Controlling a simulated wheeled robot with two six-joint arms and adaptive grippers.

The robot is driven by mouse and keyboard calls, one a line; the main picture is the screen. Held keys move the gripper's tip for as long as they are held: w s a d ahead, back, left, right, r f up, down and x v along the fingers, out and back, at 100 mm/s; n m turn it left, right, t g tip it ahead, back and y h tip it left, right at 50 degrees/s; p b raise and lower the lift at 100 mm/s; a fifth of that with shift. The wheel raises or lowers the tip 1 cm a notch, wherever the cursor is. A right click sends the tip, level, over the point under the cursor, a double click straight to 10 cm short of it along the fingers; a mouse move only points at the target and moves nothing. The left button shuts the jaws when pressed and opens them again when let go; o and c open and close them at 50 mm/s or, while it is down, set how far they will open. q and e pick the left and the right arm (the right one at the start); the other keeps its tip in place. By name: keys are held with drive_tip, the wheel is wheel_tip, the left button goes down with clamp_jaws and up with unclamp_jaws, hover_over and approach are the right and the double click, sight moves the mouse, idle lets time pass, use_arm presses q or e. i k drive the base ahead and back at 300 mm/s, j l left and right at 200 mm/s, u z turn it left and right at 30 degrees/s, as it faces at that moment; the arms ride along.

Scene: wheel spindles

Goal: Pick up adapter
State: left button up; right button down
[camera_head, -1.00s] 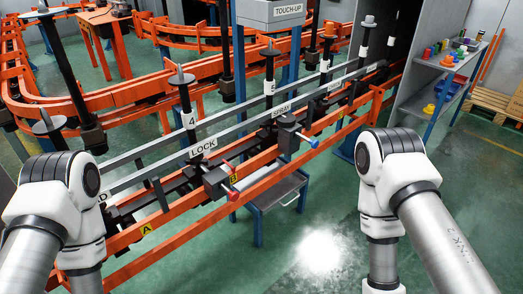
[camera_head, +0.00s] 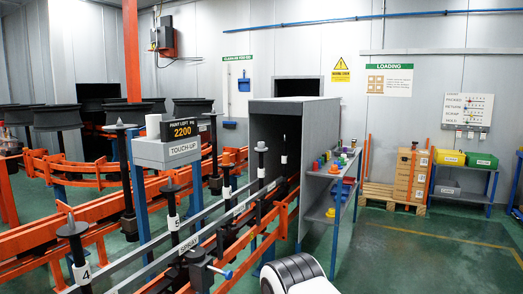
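No adapter can be told for certain. Several small coloured pieces (camera_head: 338,162) stand on the top of a grey shelf unit (camera_head: 316,216) right of centre. A small yellow piece (camera_head: 331,212) lies on its lower shelf, close to a blue bin (camera_head: 341,193). These may include adapters, but they are too small to tell. Neither gripper is in view; only a white joint of my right arm shows at the bottom.
Orange conveyor rails (camera_head: 35,236) and the spindle line fill the left. Boxes on a pallet (camera_head: 378,194) and a blue-legged table with bins (camera_head: 465,178) are at the back right. The green floor at right is clear.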

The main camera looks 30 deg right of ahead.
sight(260, 147)
drive_tip(key=i+l+z, duration=0.8)
drive_tip(key=i+z, duration=0.15)
drive_tip(key=i, duration=0.1)
